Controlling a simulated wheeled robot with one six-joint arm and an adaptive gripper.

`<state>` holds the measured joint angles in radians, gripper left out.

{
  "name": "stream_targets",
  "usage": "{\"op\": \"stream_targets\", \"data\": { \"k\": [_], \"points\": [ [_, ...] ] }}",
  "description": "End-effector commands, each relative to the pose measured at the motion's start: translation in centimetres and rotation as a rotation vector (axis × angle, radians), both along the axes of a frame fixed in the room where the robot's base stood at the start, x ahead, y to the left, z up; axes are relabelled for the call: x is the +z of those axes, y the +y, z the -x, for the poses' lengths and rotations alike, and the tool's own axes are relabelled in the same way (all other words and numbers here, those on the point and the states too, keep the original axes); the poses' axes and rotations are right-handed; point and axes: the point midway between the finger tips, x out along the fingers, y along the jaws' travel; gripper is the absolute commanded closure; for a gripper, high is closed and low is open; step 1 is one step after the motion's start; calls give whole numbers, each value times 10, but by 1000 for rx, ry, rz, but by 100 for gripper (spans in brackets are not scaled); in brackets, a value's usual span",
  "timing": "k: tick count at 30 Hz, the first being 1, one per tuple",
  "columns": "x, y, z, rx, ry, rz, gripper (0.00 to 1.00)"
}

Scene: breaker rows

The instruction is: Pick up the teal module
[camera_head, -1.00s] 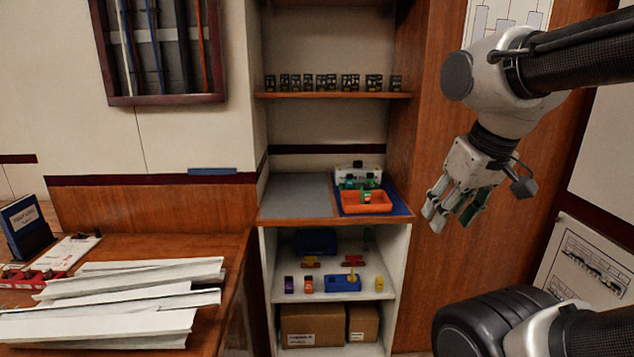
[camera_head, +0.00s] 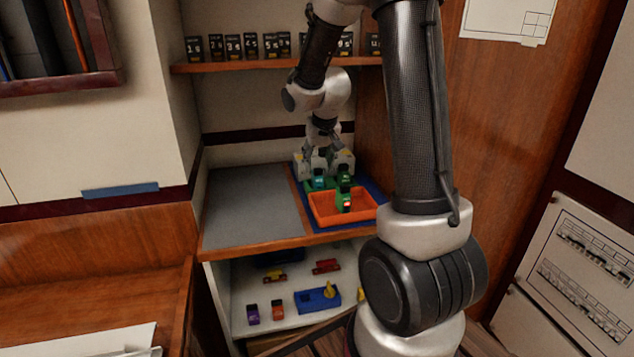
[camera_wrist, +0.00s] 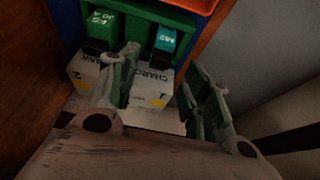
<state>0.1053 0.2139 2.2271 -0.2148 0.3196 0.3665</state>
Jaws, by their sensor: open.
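The teal module (camera_head: 319,176) stands in the green holder behind the orange tray, at its left side. In the wrist view it is a small teal-topped block (camera_wrist: 165,40) with a white label and a dark lower part. My gripper (camera_head: 325,165) is at the back of the shelf, just behind and above the holder. In the wrist view my gripper (camera_wrist: 162,65) is open, its fingers spread to either side of the teal module's line, with no clear contact. A larger green module (camera_wrist: 102,25) stands beside the teal one.
An orange tray (camera_head: 325,218) lies in front of the holder with a green module (camera_head: 345,201) in it. White boxes with printed labels (camera_wrist: 150,85) lie below my fingers in the wrist view. The grey mat (camera_head: 250,205) is clear. A shelf with several black blocks hangs above.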

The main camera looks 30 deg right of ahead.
Motion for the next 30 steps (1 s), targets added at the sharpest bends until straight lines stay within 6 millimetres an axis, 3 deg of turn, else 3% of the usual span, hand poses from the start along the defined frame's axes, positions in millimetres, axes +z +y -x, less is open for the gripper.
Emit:
{"op": "stream_targets", "data": {
  "k": [12,20,22,28,30],
  "points": [
    [-56,-6,-17,1,3,0,52],
    [-60,-6,-19,1,0,-1,52],
    [-60,-6,-19,1,0,0,59],
    [-59,-6,-19,1,1,0,96],
    [-59,-6,-19,1,1,0,100]
  ]
}}
